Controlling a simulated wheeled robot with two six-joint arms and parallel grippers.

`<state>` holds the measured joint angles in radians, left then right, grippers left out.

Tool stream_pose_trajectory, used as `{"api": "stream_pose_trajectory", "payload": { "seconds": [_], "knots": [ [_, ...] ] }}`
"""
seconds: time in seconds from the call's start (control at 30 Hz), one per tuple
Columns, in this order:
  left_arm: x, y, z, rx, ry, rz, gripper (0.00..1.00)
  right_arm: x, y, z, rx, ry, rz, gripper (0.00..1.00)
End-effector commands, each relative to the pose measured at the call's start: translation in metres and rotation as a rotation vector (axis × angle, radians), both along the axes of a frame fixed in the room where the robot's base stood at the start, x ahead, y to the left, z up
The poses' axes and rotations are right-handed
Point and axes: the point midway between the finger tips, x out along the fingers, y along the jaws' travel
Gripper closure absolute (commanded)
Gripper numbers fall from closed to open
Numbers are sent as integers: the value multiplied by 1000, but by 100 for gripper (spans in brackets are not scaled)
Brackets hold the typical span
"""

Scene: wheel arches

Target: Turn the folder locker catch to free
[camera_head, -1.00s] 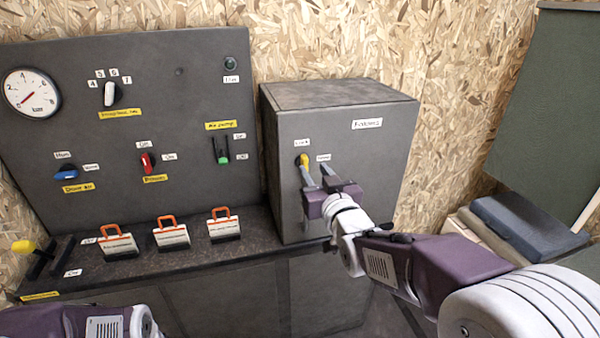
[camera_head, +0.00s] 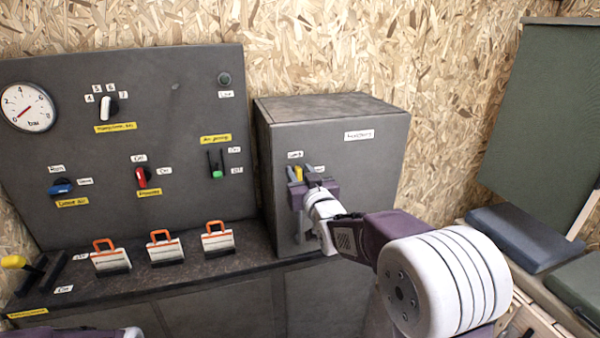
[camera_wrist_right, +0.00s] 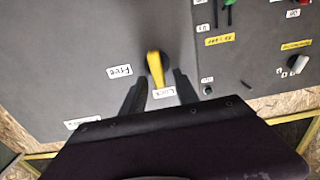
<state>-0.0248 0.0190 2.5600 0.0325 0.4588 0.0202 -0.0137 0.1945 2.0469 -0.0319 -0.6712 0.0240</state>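The folder locker (camera_head: 345,165) is a grey box on the bench, labelled "Folders". My right gripper (camera_head: 300,171) is open, one finger on each side of the catch; the right wrist view shows gaps beside the fingers (camera_wrist_right: 159,79). Contact is not visible. My left gripper is out of view.
A dark panel (camera_head: 190,100) with a gauge, knobs and switches stands left of the locker. Several orange-handled padlock-like blocks (camera_head: 165,248) sit on the bench before it. A yellow-handled lever (camera_head: 14,262) is at far left. Dark cushions (camera_head: 524,236) lie at right.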

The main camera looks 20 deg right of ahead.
Motion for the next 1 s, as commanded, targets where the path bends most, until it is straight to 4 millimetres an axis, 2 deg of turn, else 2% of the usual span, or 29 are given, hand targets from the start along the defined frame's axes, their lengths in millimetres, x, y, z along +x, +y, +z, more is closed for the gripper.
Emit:
{"api": "stream_pose_trajectory", "payload": {
  "seconds": [0.13, 0.17, 0.2, 0.3, 0.67, 1.0],
  "knots": [
    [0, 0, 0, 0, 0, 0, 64, 0, 0, 0, 0, 0, 0, 64],
    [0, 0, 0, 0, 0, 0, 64, 0, 0, 0, 0, 0, 0, 66],
    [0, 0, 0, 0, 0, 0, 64, 0, 0, 0, 0, 0, 0, 78],
    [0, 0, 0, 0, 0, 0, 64, 0, 0, 0, 0, 0, 0, 100],
    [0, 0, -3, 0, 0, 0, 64, 0, -1, -1, 35, 1, 0, 100],
    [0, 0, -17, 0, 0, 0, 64, 0, -6, -3, 265, 9, -1, 100]
  ]
}}
